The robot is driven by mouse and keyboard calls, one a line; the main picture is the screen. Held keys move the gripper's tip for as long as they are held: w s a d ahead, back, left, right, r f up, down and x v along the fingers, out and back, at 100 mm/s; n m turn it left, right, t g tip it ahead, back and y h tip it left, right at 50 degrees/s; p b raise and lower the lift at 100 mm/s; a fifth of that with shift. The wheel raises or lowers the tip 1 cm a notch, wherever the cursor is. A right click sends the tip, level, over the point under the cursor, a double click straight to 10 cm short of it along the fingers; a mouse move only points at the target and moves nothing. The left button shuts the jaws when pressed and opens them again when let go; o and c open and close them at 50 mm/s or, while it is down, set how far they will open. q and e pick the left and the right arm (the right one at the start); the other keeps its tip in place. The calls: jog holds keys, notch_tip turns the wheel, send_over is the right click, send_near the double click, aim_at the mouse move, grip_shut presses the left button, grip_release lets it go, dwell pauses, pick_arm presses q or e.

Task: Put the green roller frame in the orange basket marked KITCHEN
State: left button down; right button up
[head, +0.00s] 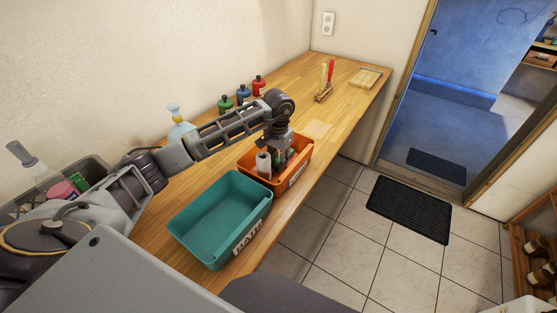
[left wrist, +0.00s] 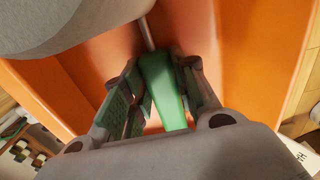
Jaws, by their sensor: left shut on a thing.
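The green roller frame (left wrist: 163,88) shows its green handle and a thin metal rod in the left wrist view. My left gripper (left wrist: 158,100) is shut on the green handle, with a finger on each side. In the head view my left gripper (head: 278,153) points down into the orange basket (head: 302,152). A pale roll (head: 263,163) stands out beside the gripper there, inside the basket's outline; it looks like the roller's sleeve. Orange walls surround the handle in the left wrist view. Whether the frame touches the basket floor is hidden. The basket's front label is too small to read.
A teal basket (head: 183,222) marked BATH stands nearer on the wooden bench (head: 297,108). Green, blue and red bottles (head: 259,87) and a spray bottle (head: 178,128) stand along the wall. A grey bin (head: 95,168) is at left. The far bench has brushes (head: 323,85) and clear room.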

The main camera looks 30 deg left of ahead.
pick_arm(q)
jog(key=shift+f, duration=0.15)
jog(key=c, duration=1.1)
grip_release()
jog(key=shift+r, duration=0.2)
